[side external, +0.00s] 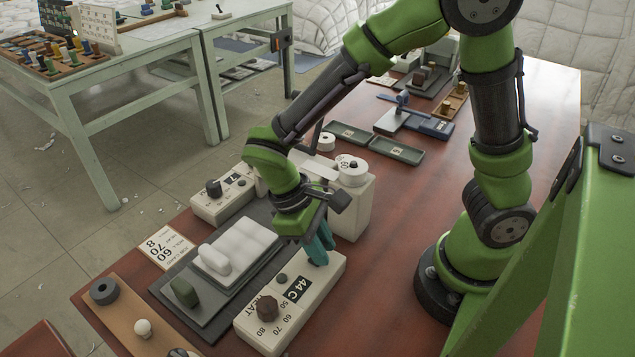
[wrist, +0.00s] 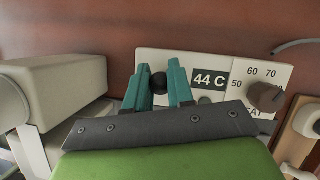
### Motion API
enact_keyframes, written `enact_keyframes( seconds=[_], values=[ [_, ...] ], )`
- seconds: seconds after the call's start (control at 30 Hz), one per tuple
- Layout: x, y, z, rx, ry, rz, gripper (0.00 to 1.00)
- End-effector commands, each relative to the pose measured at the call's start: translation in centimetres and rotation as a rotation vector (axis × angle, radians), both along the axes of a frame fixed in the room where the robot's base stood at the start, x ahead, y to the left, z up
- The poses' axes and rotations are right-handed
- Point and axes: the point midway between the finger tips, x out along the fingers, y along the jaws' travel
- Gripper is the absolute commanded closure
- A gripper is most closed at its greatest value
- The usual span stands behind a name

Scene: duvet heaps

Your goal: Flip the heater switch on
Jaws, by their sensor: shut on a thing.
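The heater (side external: 290,315) is a white box on the red-brown table, with a "44 C" display, a brown dial (side external: 267,308) marked 50 to 80, and a small dark round part beside the display. It also shows in the wrist view (wrist: 215,68). My gripper (side external: 318,254) points down at the heater's far end. In the wrist view its teal fingers (wrist: 158,88) are closed around a black rounded knob, the heater switch (wrist: 158,81), left of the display. The fingers hide the switch in the side view, and its on or off position cannot be told.
A white box with a dark knob (side external: 222,197) and a taller white block (side external: 350,205) stand behind. The table right of the heater is clear.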

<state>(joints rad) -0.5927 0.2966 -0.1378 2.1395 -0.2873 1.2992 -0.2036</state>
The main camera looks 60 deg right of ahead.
Motion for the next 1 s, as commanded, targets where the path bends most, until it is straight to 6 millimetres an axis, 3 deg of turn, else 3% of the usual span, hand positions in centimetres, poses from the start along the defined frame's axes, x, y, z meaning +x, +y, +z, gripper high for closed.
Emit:
enact_keyframes(
  seconds=[0.4, 0.73, 0.77, 0.8, 0.9, 1.0],
  values=[
    [-1.3, -0.1, -0.4, -0.002, -0.233, 0.003, 1.0],
    [-1.3, 0.0, -0.5, -0.001, -0.249, 0.0, 1.0],
    [-1.3, 0.0, -0.5, -0.001, -0.249, 0.0, 0.74],
    [-1.3, 0.0, -0.5, -0.001, -0.249, 0.0, 0.68],
    [-1.3, 0.0, -0.5, 0.0, -0.248, 0.001, 0.53],
    [-1.3, 0.0, -0.5, 0.0, -0.248, 0.001, 0.52]
  ],
)
